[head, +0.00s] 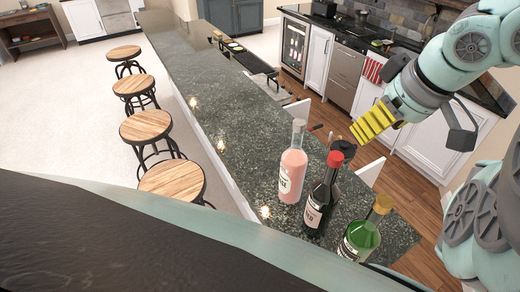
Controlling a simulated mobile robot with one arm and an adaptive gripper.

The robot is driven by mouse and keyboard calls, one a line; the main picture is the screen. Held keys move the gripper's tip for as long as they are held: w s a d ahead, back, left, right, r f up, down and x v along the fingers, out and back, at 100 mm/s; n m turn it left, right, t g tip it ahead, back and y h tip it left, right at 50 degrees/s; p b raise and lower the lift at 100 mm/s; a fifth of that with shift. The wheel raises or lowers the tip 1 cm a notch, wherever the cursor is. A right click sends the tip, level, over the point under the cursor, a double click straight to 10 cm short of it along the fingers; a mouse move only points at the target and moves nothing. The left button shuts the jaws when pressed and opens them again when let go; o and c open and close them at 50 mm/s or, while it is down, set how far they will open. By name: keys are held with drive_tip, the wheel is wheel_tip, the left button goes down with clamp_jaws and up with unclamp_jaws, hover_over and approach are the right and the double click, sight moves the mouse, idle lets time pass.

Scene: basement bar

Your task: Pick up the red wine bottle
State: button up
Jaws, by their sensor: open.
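The dark bottle with a red cap and a pale label (322,200), which looks like the red wine bottle, stands upright on the dark stone bar counter (230,105) near its close end. My gripper (362,128), with yellow ribbed fingers, is above and to the right of this bottle in the picture. It is open, holds nothing visible, and appears apart from the bottle. The gap between its fingers is hard to see from this side. A dark round shape shows just behind the red cap; I cannot tell what it is.
A pink bottle (292,172) stands close left of the dark bottle, and a green bottle with a gold cap (360,238) close right. Several wooden stools (172,181) line the counter's left side. The counter's middle is clear. A dark tray (250,62) lies farther back.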

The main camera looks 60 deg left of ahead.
sight(336, 158)
drive_tip(key=x, duration=1)
drive_tip(key=shift+s+r, duration=0.1)
drive_tip(key=shift+s, duration=0.05)
drive_tip(key=shift+s+a+f, duration=0.2)
drive_tip(key=shift+a+f, duration=0.25)
drive_tip(key=shift+f, duration=0.25)
drive_tip(key=f+p, duration=0.1)
drive_tip(key=a+p, duration=0.1)
drive_tip(key=p, duration=0.1)
drive_tip(key=shift+s+f, duration=0.2)
drive_tip(key=shift+f, duration=0.2)
drive_tip(key=shift+p+x, duration=0.8)
drive_tip(key=shift+p, duration=0.05)
drive_tip(key=shift+o, duration=0.2)
drive_tip(key=shift+w, duration=0.15)
drive_tip(key=shift+w, duration=0.1)
clamp_jaws()
